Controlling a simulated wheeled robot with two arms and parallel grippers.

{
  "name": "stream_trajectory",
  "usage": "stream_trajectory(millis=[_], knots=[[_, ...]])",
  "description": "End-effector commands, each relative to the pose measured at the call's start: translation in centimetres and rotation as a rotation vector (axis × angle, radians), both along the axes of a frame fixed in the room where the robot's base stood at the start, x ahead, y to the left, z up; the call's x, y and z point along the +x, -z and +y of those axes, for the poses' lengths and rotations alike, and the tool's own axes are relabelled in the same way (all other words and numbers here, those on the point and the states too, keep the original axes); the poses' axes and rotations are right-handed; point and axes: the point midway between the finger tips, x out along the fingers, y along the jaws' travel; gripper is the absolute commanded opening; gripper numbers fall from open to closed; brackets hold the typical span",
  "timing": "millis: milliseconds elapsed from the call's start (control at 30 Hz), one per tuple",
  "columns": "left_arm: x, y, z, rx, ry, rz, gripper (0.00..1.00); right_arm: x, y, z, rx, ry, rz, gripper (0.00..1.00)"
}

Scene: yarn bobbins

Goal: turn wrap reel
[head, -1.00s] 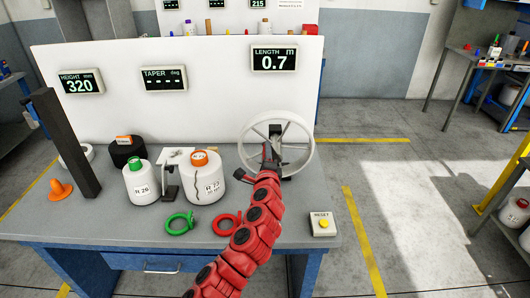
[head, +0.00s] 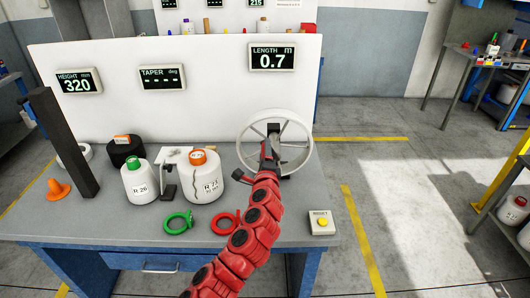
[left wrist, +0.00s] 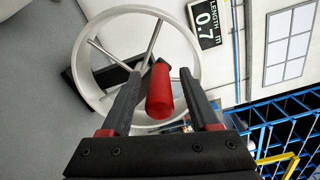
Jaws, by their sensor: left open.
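The wrap reel (head: 242,143) is a pale spoked wheel at the right end of the bench; it fills the upper left of the left wrist view (left wrist: 83,62). Its red handle (left wrist: 160,92) sticks out towards the wrist camera. My left gripper (head: 268,157) is in front of the reel. In the left wrist view its two dark fingers (left wrist: 161,84) are spread, one either side of the handle, with visible gaps. In the head view the arm hides the handle. The length display (head: 272,57) reads 0.7 m. My right gripper is out of view.
A grey reset box (head: 320,222) with a yellow button stands at the bench's front right. White bobbins (head: 141,183) (head: 205,185), a green ring (head: 177,223) and a red ring (head: 224,224) lie left of my arm. A white panel (head: 215,85) stands behind.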

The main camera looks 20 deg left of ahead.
Motion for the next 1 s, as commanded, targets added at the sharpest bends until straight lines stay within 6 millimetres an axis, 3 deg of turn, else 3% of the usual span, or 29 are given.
stream_trajectory(millis=[800,1000], knots=[[-12.5,0.3,-3.8,0.000,0.006,0.002,0.62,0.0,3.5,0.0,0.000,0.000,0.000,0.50],[-14.9,0.0,-4.5,0.001,0.005,0.001,0.62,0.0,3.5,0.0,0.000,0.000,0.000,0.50]])
